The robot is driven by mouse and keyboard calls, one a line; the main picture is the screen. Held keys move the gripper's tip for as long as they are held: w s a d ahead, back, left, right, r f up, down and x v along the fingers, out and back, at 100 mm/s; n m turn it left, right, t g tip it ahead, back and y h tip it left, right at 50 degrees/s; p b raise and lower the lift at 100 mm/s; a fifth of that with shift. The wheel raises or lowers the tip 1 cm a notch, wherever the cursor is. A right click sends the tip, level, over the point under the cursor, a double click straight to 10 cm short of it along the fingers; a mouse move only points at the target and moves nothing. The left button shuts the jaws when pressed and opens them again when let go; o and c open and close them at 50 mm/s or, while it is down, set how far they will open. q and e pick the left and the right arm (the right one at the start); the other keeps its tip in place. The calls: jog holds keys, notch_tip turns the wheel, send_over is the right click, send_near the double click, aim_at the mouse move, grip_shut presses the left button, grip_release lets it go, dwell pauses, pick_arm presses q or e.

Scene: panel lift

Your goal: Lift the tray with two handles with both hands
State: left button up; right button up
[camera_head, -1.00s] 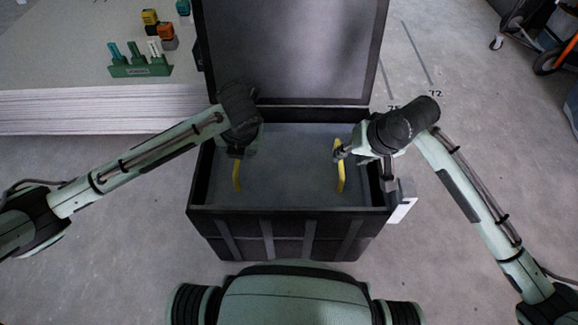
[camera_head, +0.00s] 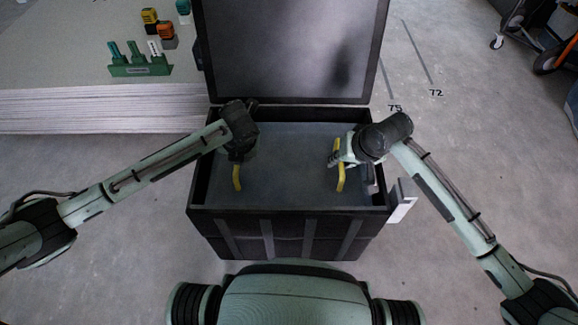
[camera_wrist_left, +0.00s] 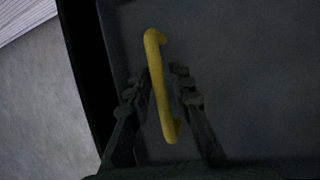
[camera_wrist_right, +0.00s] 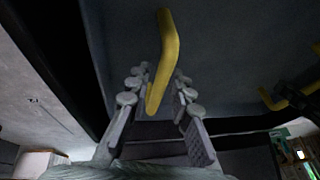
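The tray (camera_head: 290,160) is a flat dark grey panel lying inside an open black case, with a yellow handle near each side. The left handle (camera_head: 237,177) shows below my left gripper (camera_head: 240,155). In the left wrist view, the left handle (camera_wrist_left: 160,85) lies between the two open fingers (camera_wrist_left: 158,95), with gaps on both sides. My right gripper (camera_head: 338,160) is at the right handle (camera_head: 340,178). In the right wrist view, the right handle (camera_wrist_right: 166,55) runs between the open fingers (camera_wrist_right: 162,90). I cannot tell whether a finger touches it.
The black case (camera_head: 290,222) has walls around the tray, and its lid (camera_head: 290,50) stands raised behind. A pale stacked bench (camera_head: 90,110) with a green rack (camera_head: 140,68) stands at the back left. Open floor (camera_head: 470,150) lies to the right.

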pick_arm(q)
grip_shut()
pick_arm(e)
grip_shut()
pick_arm(q)
jog(key=shift+w+r, duration=0.1)
jog(key=shift+r, duration=0.05)
pick_arm(e)
jog(key=shift+r, duration=0.15)
